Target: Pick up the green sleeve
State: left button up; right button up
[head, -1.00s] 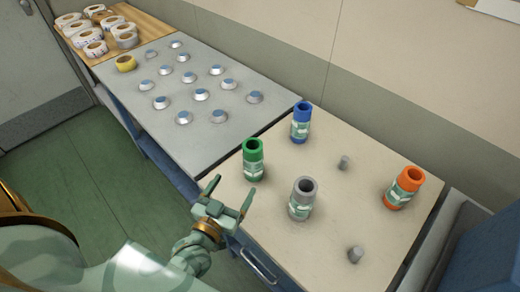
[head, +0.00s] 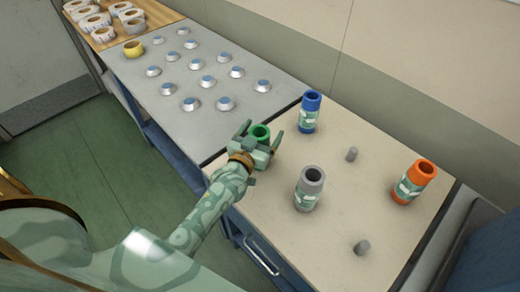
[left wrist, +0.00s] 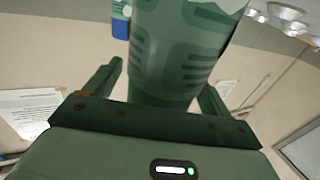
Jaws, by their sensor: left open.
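The green sleeve (head: 261,131) stands on the beige tabletop in the head view, with only its top rim showing above my left gripper. My left gripper (head: 262,138) is open, with one finger on each side of the sleeve. In the left wrist view the green sleeve (left wrist: 182,50) fills the middle, between the two open fingers (left wrist: 160,95). I cannot tell whether the fingers touch it. My right gripper is not in view.
A blue sleeve (head: 309,112) stands behind, a grey sleeve (head: 308,189) to the right, and an orange sleeve (head: 414,182) farther right. A grey table (head: 210,120) with several small discs adjoins at the left.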

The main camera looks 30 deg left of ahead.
pick_arm(q)
jog(key=shift+r, duration=0.1)
jog(key=shift+c, duration=0.3)
jog(key=shift+w, duration=0.1)
jog(key=c, duration=1.5)
jog(key=shift+r, duration=0.1)
jog(key=shift+c, duration=1)
